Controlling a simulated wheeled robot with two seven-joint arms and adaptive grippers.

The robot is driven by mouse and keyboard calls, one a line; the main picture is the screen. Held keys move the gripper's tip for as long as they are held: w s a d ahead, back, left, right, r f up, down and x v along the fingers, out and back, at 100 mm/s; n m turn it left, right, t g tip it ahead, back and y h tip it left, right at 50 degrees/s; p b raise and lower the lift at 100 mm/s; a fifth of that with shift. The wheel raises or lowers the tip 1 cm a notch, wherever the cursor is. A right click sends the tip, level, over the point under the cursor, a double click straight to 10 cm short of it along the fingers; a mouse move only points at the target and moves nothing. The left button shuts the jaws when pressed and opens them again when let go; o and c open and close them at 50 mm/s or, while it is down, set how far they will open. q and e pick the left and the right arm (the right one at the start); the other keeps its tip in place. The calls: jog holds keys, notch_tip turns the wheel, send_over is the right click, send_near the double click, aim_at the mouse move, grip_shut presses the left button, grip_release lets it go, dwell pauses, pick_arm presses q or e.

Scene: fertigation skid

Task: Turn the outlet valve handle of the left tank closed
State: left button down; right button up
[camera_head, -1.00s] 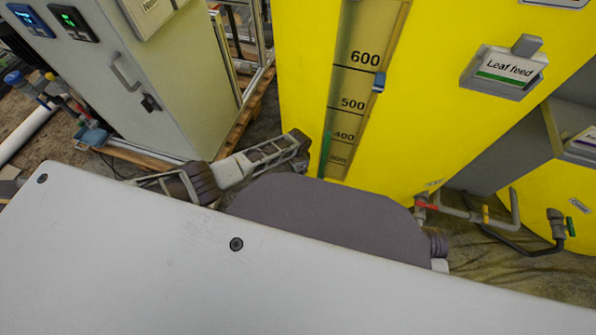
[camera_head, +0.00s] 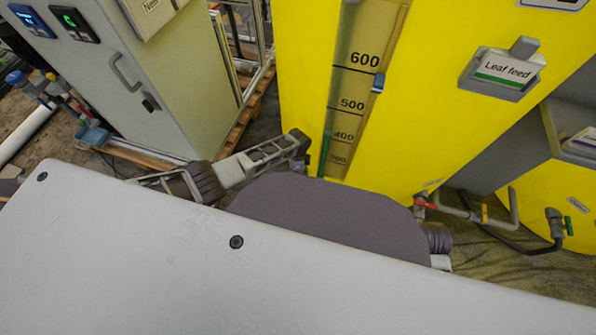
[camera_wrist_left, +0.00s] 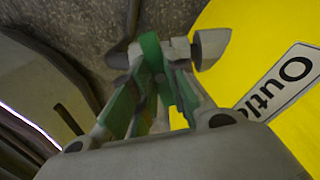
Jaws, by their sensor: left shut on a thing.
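The left of two yellow tanks (camera_head: 440,130) stands in the middle of the head view, with a level scale and a "Leaf feed" label. In the left wrist view, a green handle (camera_wrist_left: 150,52) lies between the fingers of my left gripper (camera_wrist_left: 155,62), which is shut on it. A sign reading "Outl…" (camera_wrist_left: 290,80), cut off by the frame edge, is on the yellow surface to the right. A grey round part (camera_wrist_left: 210,48) sits beside the fingertips. The head view does not show my left fingers clearly. My right gripper is not in view.
A valve with a red handle (camera_head: 426,205) is low at the tank's right. A green-handled valve (camera_head: 570,226) is by the second yellow tank (camera_head: 562,190). Grey pipes (camera_head: 500,218) run between. A grey cabinet (camera_head: 150,85) stands at the left.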

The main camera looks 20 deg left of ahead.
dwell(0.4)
pick_arm(q)
jog(key=c, duration=1.4)
grip_release()
jog(key=shift+r, duration=0.2)
jog(key=shift+r, duration=5.8)
